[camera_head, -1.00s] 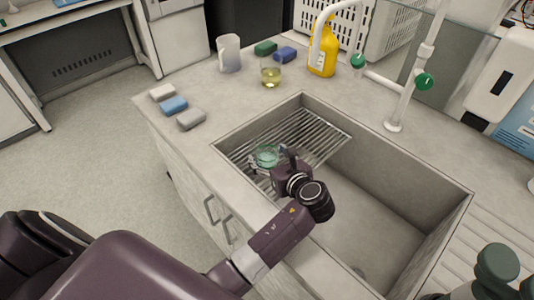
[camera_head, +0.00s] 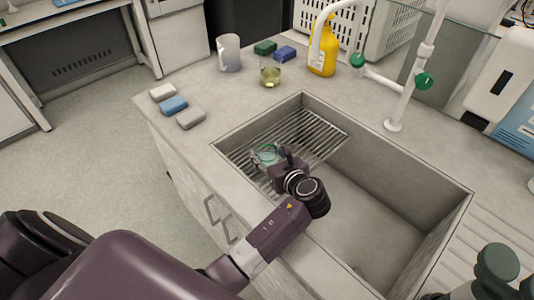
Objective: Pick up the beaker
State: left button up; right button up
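A small clear, green-tinted glass beaker (camera_head: 266,153) is on the wire rack (camera_head: 318,139) at the left end of the sink. My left gripper (camera_head: 268,159) reaches down to it from the front, with its fingers around the glass. The gripper's body hides part of the beaker and the rack, and I cannot tell whether the fingers press on the glass. A second glass beaker (camera_head: 270,75) with yellowish liquid stands on the counter behind the sink.
On the counter are a white jug (camera_head: 229,54), a yellow bottle (camera_head: 322,58), and several sponges, including a blue one (camera_head: 173,105). A white tap (camera_head: 402,100) with green knobs stands behind the sink (camera_head: 370,215). The sink's right part is empty.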

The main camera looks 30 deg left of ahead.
pick_arm(q)
jog(key=shift+r, duration=0.1)
notch_tip(320, 180, up, 25)
jog(key=p, duration=0.9)
dwell(0.4)
